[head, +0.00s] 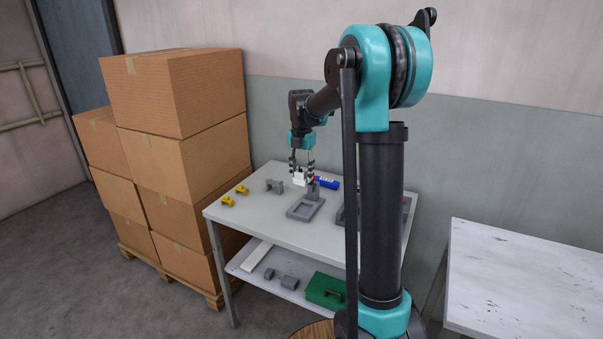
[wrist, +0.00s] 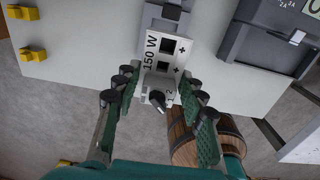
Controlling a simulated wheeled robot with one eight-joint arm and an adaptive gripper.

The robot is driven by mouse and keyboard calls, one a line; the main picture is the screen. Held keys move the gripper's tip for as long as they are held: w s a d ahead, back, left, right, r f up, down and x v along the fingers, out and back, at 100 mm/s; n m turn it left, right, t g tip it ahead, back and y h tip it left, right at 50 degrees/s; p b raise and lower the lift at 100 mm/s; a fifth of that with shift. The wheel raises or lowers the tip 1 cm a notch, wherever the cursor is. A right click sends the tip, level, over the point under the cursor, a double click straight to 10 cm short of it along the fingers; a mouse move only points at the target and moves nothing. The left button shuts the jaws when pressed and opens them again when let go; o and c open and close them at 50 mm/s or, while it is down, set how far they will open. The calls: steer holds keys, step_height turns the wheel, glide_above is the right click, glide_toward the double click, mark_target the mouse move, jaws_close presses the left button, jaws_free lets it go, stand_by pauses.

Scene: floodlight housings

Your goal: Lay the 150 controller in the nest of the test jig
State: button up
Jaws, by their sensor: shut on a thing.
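The 150 controller is a small white block marked "150 W" with plus signs and dark square openings (wrist: 153,47); it also shows in the head view (head: 299,179). My gripper (wrist: 158,80) is shut on it, with one finger at each side of its lower grey part. In the head view my gripper (head: 301,168) holds it over the table, fingers pointing down. A grey fixture with a rectangular recess, seemingly the test jig (head: 301,212), lies on the table just below and right of the controller. In the wrist view the controller partly covers a grey piece behind it.
The table (head: 235,212) also bears yellow clips (head: 228,200), a grey bracket (head: 274,185) and a blue cylinder (head: 328,183). A dark grey housing (wrist: 262,50) is at the right, mostly hidden by my arm in the head view. Stacked cartons (head: 190,160) stand left.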

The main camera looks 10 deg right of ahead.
steer(key=shift+f, duration=5)
steer(key=shift+f, duration=1.5)
steer(key=o, duration=1.3)
steer(key=shift+c, duration=0.2)
